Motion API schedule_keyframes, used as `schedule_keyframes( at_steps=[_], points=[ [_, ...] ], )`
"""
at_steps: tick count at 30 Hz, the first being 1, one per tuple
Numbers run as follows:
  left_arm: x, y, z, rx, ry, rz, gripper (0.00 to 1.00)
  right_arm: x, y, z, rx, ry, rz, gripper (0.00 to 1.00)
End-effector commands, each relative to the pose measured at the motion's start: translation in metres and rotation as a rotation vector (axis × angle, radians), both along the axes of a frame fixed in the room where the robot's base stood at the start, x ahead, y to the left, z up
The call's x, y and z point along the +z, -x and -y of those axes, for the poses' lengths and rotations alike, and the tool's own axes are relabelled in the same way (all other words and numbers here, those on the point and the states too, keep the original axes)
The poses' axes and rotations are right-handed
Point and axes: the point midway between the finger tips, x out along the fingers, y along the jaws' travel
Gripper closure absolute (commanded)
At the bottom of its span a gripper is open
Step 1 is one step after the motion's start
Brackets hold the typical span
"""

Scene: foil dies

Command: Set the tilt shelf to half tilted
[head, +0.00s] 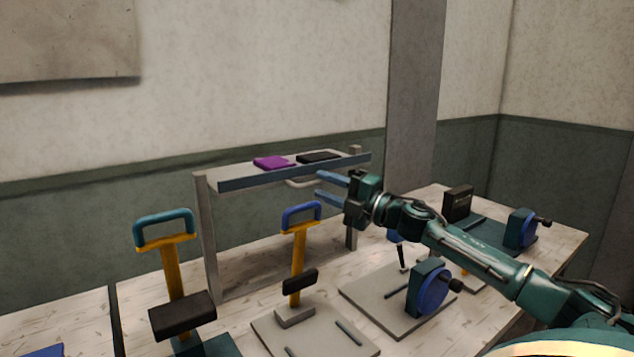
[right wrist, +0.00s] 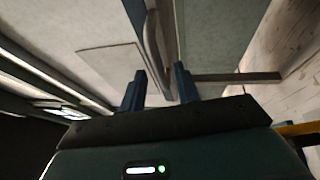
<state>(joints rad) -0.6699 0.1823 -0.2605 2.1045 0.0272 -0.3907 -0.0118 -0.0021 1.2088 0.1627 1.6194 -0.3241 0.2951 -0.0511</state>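The tilt shelf (head: 236,182) is a grey board with a blue-grey front edge, carried between upright posts at the back of the table. A purple flat block and a black flat block lie on top of it. A pale handle (head: 299,183) sticks out below its front edge; it also shows in the right wrist view (right wrist: 155,50). My right gripper (head: 325,187) is just in front of the shelf near this handle. Its blue fingers are apart, and the handle appears ahead of the gap between them, not clearly gripped. My left gripper is not in view.
A press with a teal handle (head: 164,228) and one with a blue handle (head: 300,215) stand in front of the shelf. A blue wheel device (head: 432,290) sits on a grey plate below my right arm. Another wheel device (head: 521,230) stands at the right.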

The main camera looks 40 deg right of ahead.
Motion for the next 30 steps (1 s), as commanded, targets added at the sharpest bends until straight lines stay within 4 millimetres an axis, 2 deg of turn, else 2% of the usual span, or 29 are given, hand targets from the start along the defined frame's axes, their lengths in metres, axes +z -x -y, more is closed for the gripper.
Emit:
schedule_keyframes(
  at_steps=[4,10,23,30],
  points=[
    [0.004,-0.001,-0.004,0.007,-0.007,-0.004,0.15,0.006,-0.012,-0.002,-0.003,0.0,0.003,0.68],
    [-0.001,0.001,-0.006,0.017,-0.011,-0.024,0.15,0.006,-0.023,-0.006,-0.002,-0.001,0.002,0.68],
    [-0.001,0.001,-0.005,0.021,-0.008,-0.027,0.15,0.005,-0.027,-0.008,-0.001,0.001,-0.001,0.68],
    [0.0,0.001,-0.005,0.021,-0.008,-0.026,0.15,0.005,-0.027,-0.008,-0.001,0.001,-0.001,0.88]
  ],
)
